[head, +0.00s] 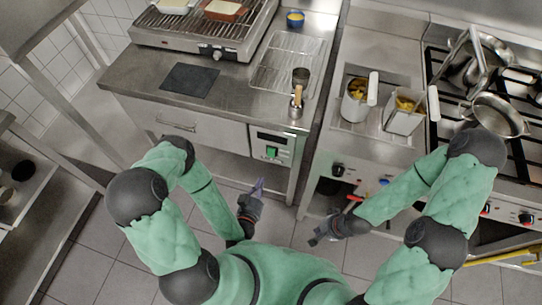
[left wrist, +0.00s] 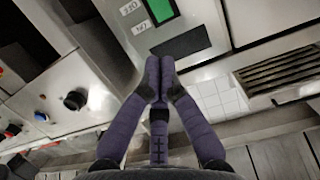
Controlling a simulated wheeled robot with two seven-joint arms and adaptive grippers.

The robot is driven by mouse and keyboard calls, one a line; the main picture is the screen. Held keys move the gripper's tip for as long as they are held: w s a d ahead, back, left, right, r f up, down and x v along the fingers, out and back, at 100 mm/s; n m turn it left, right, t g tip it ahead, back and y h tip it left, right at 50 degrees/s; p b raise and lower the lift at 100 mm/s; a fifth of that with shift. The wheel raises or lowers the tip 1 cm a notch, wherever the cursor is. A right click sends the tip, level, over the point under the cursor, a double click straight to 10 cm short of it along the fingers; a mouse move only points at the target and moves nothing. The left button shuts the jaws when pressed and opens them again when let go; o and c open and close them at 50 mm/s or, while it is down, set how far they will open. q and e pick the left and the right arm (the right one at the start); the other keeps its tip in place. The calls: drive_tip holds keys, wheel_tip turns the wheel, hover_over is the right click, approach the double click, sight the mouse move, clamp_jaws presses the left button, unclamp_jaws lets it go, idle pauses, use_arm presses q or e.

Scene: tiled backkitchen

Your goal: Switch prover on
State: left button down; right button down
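In the left wrist view the green switch (left wrist: 160,10) is at the top edge, partly cut off, next to two labels (left wrist: 131,8). My left gripper (head: 259,186) is in front of and below the panel, apart from the switch. In the left wrist view its fingertips (left wrist: 160,72) are together with nothing between them. My right gripper (head: 314,240) hangs low at the right; its fingers are too small to read.
A grill (head: 205,52) and a wire rack (head: 288,63) stand on the worktop above the panel. At the right are a fryer (head: 375,125) with baskets and a stove (head: 500,150) with pans. The tiled floor (head: 225,190) in front of the cabinet is free.

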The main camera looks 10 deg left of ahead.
sight(273, 151)
use_arm(q)
drive_tip(key=shift+w, duration=0.15)
drive_tip(key=w+f, duration=0.1)
drive_tip(key=w, duration=0.3)
drive_tip(key=w+b, duration=0.1)
drive_tip(key=w, duration=0.4)
drive_tip(key=w+f+b, duration=0.1)
drive_tip(key=w, duration=0.3)
drive_tip(key=shift+w+d+f, duration=0.25)
drive_tip(key=shift+f, duration=0.1)
